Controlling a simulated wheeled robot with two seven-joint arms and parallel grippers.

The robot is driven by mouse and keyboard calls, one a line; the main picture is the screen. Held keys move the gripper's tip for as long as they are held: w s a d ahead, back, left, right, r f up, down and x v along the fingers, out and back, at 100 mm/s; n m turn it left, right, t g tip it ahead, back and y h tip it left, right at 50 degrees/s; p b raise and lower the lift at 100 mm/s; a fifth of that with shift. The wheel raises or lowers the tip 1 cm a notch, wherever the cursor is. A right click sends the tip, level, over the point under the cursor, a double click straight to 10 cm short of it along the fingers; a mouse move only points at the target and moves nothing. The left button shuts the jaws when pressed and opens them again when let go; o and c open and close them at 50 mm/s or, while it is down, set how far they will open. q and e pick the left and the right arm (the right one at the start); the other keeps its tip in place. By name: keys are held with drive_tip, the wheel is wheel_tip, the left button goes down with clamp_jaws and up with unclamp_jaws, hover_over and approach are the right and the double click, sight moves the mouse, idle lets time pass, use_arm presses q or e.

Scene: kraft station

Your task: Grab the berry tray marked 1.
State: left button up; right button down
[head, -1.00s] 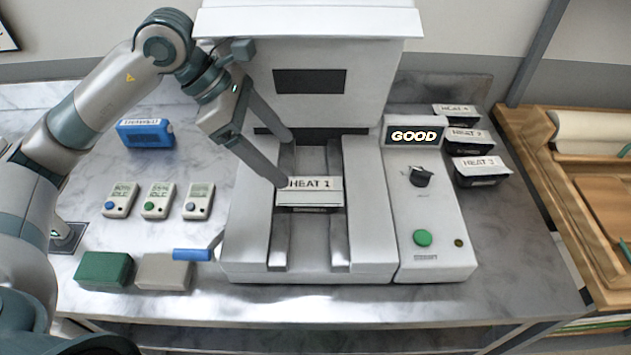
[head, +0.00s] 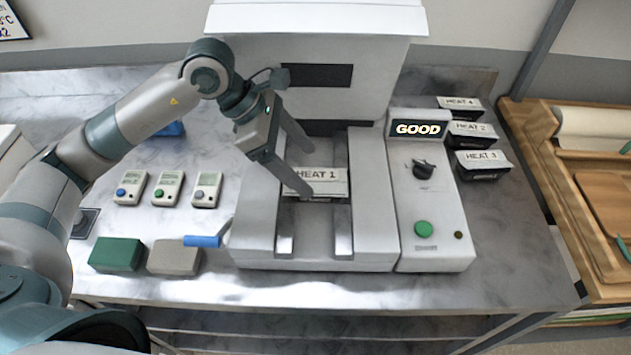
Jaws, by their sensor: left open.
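The tray marked HEAT 1 (head: 325,184), dark with a white labelled top, sits in the middle channel of the grey machine (head: 375,215). My left gripper (head: 310,171) is open and empty over the tray's left half. One finger tip is at the tray's back side and the other crosses its left front. I cannot tell whether either finger touches it. The near finger hides part of the tray's left end. My right gripper is not in view.
Trays HEAT 4 (head: 459,103), HEAT 2 (head: 470,129) and HEAT 3 (head: 482,157) stand right of the control panel, whose display (head: 418,128) reads GOOD. A blue handle (head: 202,241) sticks out at the machine's left. Green (head: 117,255) and grey (head: 174,258) blocks lie front left.

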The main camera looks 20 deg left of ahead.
sight(314, 181)
use_arm(q)
drive_tip(key=shift+d+f, duration=0.25)
drive_tip(key=shift+f, duration=0.05)
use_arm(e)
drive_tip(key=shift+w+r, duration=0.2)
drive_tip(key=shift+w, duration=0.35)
use_arm(q)
drive_tip(key=shift+d+f+p, duration=0.2)
drive_tip(key=shift+f+p, duration=0.25)
drive_tip(key=shift+p, duration=0.05)
drive_tip(key=x, duration=0.1)
drive_tip(key=p+x, duration=0.2)
drive_tip(key=shift+s+f, duration=0.15)
drive_tip(key=shift+f, duration=0.3)
drive_tip(key=shift+d+f, duration=0.1)
drive_tip(key=shift+f, duration=0.15)
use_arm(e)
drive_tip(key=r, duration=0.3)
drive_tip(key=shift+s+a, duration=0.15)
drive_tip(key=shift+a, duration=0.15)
use_arm(q)
drive_tip(key=shift+c, duration=0.7)
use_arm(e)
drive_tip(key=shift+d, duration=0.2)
use_arm(q)
drive_tip(key=c, duration=1.2)
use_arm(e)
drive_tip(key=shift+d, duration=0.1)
